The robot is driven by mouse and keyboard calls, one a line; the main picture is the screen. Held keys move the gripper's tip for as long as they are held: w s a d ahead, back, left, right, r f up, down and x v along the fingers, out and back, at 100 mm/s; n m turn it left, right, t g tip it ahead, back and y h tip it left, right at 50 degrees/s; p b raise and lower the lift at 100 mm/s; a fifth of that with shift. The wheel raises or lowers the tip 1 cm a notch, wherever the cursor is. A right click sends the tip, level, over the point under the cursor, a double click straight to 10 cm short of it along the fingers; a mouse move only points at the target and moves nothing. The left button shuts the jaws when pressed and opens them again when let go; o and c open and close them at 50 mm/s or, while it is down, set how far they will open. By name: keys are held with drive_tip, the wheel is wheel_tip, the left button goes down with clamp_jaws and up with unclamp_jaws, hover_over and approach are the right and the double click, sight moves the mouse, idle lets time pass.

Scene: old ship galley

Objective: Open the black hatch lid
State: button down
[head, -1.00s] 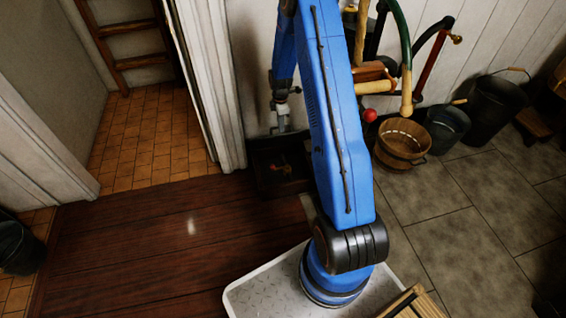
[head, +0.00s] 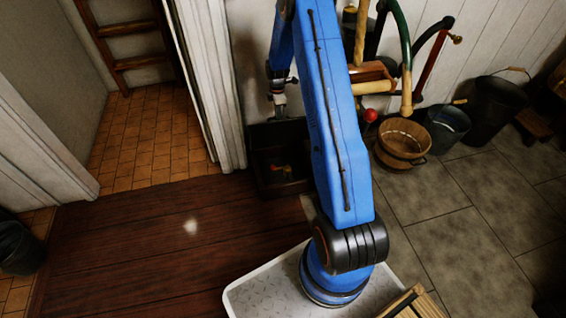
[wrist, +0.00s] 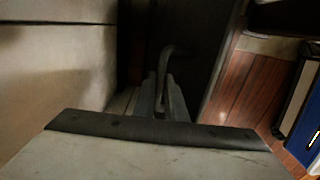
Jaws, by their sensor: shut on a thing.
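The black hatch lid (head: 262,136) stands raised at the back of a dark box by the wall, left of my blue arm in the head view. The box (head: 284,189) shows an open inside with small reddish things in it. My gripper (head: 280,112) is at the lid's upper edge. In the wrist view my gripper (wrist: 163,100) is shut on a dark curved handle (wrist: 170,52); the dark lid (wrist: 203,45) fills the area behind it. The fingertips' exact contact is dim, and my arm hides the box's right side.
A white door frame (head: 218,80) stands close left of the box. A wooden tub (head: 402,144) and dark buckets (head: 492,108) stand to the right. A rack of tools with a red ball (head: 370,116) is near my arm. The dark plank floor (head: 140,235) is clear.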

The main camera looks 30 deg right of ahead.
drive_tip(key=shift+w+d, duration=0.25)
drive_tip(key=shift+w, duration=0.65)
drive_tip(key=shift+w+d, duration=0.3)
drive_tip(key=shift+w, duration=0.6)
drive_tip(key=shift+w+d, duration=0.25)
drive_tip(key=shift+w, duration=0.75)
